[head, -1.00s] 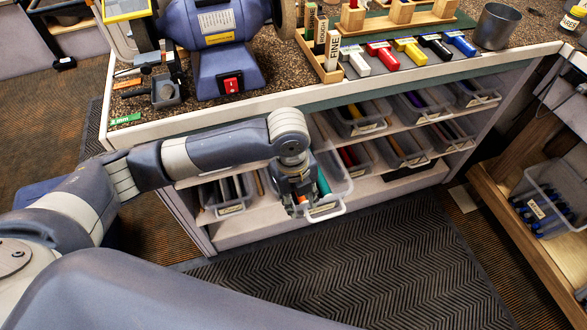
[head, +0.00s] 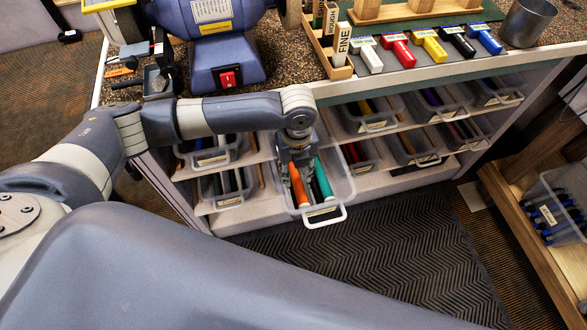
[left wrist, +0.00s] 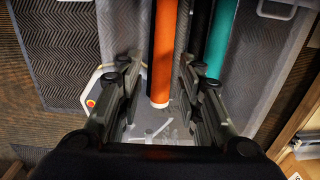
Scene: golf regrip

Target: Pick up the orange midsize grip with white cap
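The orange grip (head: 299,186) lies in a clear bin (head: 343,185) that sticks out from the shelf under the bench. In the left wrist view the orange grip (left wrist: 162,55) ends in a white cap (left wrist: 160,103). My left gripper (head: 297,158) is over the bin. In the left wrist view its fingers (left wrist: 155,75) are apart, one on each side of the orange grip, with visible gaps. Contact does not show. A teal grip (head: 323,179) lies right of the orange one, with a dark grip between them. My right gripper is not in view.
Other clear bins of grips fill the shelves on both sides. The bench (head: 455,69) above carries a grinder (head: 212,45), colored blocks and a metal cup (head: 527,22). A dark mat (head: 400,255) covers the open floor in front.

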